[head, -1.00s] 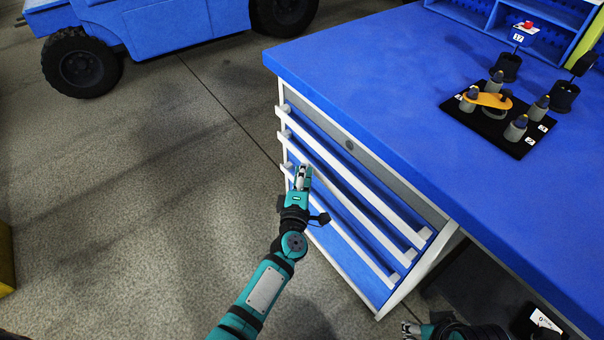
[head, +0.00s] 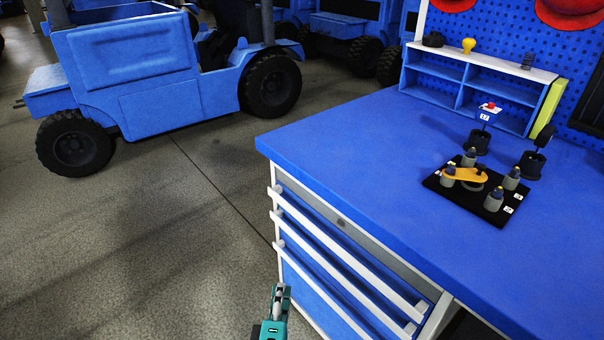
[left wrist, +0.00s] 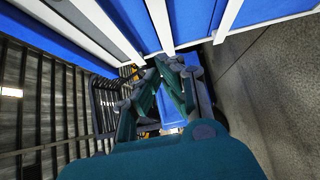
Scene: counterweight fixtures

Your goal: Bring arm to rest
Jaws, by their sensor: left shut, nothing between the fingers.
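My left gripper (head: 281,292) shows at the bottom of the head view, in front of the drawer cabinet (head: 340,224) below the blue bench. In the left wrist view its fingers (left wrist: 165,70) come together at the tips, with nothing held between them. White drawer handles (left wrist: 160,22) lie beyond the fingers in that view; I cannot tell the exact gap. My right gripper is not in view now.
The blue bench top (head: 350,140) carries a black fixture plate (head: 462,202) with grey weights and an orange arm (head: 465,175). A blue shelf (head: 480,85) stands behind. A blue vehicle (head: 150,75) is parked at the left. Open floor (head: 120,250) lies left of the cabinet.

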